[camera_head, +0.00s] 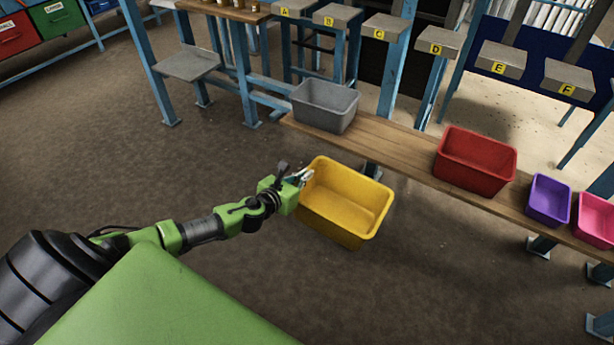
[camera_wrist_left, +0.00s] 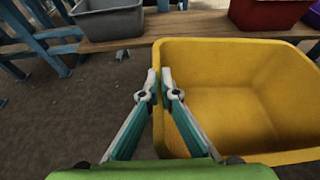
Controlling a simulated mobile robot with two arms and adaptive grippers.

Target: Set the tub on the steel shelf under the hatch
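The yellow tub (camera_head: 341,215) is empty and upright, in front of the wooden bench. It appears held in the air over the floor. My left gripper (camera_head: 300,177) is at its left rim. In the left wrist view the two fingers (camera_wrist_left: 160,82) close on the left wall of the yellow tub (camera_wrist_left: 240,105). A small grey plate shelf (camera_head: 188,64) on blue legs stands at the upper left; it is bare and looks like the steel shelf. I cannot make out a hatch above it. My right gripper is not in view.
The wooden bench (camera_head: 395,150) carries a grey tub (camera_head: 325,106), a red tub (camera_head: 476,160), a purple tub (camera_head: 548,200) and a pink tub (camera_head: 597,220). Lettered grey ledges (camera_head: 382,28) stand behind it. The floor (camera_head: 185,150) at left is clear.

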